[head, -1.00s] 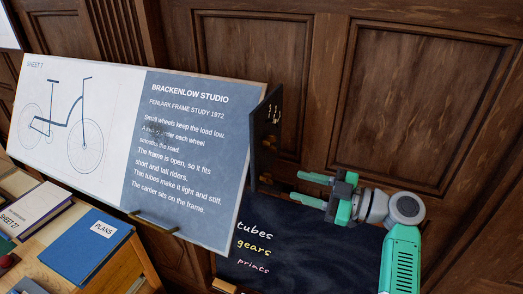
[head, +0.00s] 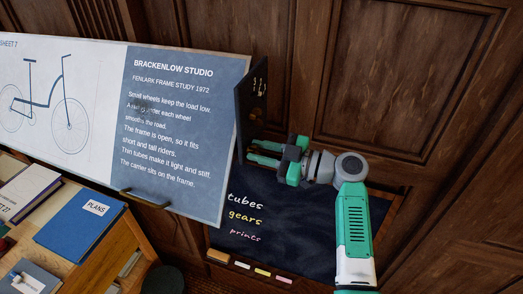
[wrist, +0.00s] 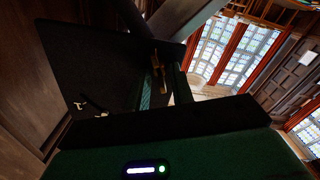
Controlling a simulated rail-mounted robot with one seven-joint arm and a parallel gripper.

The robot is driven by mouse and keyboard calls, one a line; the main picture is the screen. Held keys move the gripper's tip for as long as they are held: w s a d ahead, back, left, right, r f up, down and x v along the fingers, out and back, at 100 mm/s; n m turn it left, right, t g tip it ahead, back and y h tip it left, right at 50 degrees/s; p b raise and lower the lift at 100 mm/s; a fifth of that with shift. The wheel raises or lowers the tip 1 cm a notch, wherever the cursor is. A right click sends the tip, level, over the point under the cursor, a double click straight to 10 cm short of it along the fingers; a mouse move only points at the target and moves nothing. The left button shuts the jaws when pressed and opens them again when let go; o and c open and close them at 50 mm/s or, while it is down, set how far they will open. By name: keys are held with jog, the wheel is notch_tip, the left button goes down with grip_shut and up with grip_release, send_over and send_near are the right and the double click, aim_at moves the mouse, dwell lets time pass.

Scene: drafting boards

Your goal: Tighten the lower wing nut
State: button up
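The dark upright side plate (head: 250,105) of the drafting board stands at the board's right edge, with small pale marks near its top. My gripper (head: 249,150) is level with the plate's lower part, its two green fingers apart and pointing left. In the wrist view a small brass piece (wrist: 156,68), probably the lower wing nut, shows between the fingertips in front of the dark plate (wrist: 85,60). The fingers look open on either side of it. I cannot tell whether they touch it. Its wings' angle is unclear.
The drafting board (head: 90,95) with a bicycle drawing fills the left. A chalkboard (head: 300,235) with a chalk ledge (head: 255,272) is below my arm. A desk (head: 95,255) holds a blue book (head: 80,225). A panelled wall (head: 430,90) stands behind.

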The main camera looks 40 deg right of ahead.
grip_shut()
jog(key=shift+b, duration=0.3)
jog(key=m+b, duration=0.2)
jog(key=m, duration=0.1)
jog(key=shift+f, duration=0.15)
jog(key=shift+w+d+m+p, duration=0.15)
jog(key=shift+m+p, duration=0.85)
jog(key=shift+m, duration=3.8)
jog(key=shift+s+d+m+p, duration=0.1)
jog(key=shift+m+p, duration=0.85)
jog(key=shift+m, duration=3.85)
